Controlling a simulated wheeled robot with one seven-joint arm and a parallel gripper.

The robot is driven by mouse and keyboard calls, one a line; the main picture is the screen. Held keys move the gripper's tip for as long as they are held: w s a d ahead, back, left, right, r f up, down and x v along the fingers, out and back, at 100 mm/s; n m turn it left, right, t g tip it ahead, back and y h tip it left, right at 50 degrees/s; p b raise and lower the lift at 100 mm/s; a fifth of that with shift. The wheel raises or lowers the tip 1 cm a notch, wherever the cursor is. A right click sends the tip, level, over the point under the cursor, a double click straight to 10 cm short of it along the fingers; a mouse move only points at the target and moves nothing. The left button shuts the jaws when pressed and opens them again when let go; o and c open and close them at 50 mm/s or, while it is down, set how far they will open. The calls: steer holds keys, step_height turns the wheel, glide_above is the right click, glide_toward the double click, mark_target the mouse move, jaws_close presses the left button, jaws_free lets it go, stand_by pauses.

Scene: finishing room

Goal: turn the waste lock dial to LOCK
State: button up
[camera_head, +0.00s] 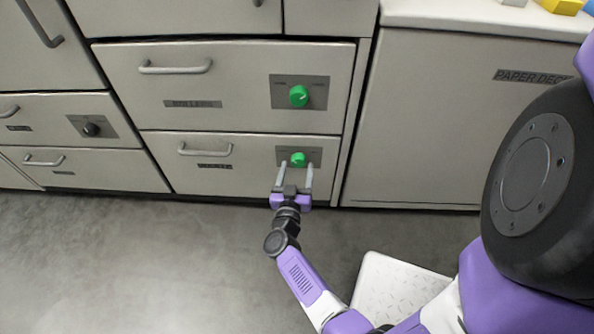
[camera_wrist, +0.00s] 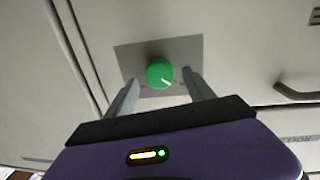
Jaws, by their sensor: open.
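The waste lock dial (camera_head: 298,159) is a small green knob on a grey plate on the lower drawer, whose label (camera_head: 215,166) appears to read WASTE. It also shows in the wrist view (camera_wrist: 159,74), with a white pointer mark toward its lower right there. My gripper (camera_head: 297,168) is open in front of the drawer. In the wrist view its two fingers stand on either side of the dial, with visible gaps and no clear contact. The plate's lettering is too small or hidden to read.
Another green dial (camera_head: 298,96) sits on the drawer above. Bar handles (camera_head: 205,149) stick out left of the dials. A black dial (camera_head: 91,129) is on a drawer at far left. A cabinet labelled PAPER DECK (camera_head: 430,130) stands right. The floor (camera_head: 150,260) is clear at left.

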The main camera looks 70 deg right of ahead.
steer(key=shift+w+d, duration=0.1)
steer(key=shift+d, duration=0.25)
jaws_close()
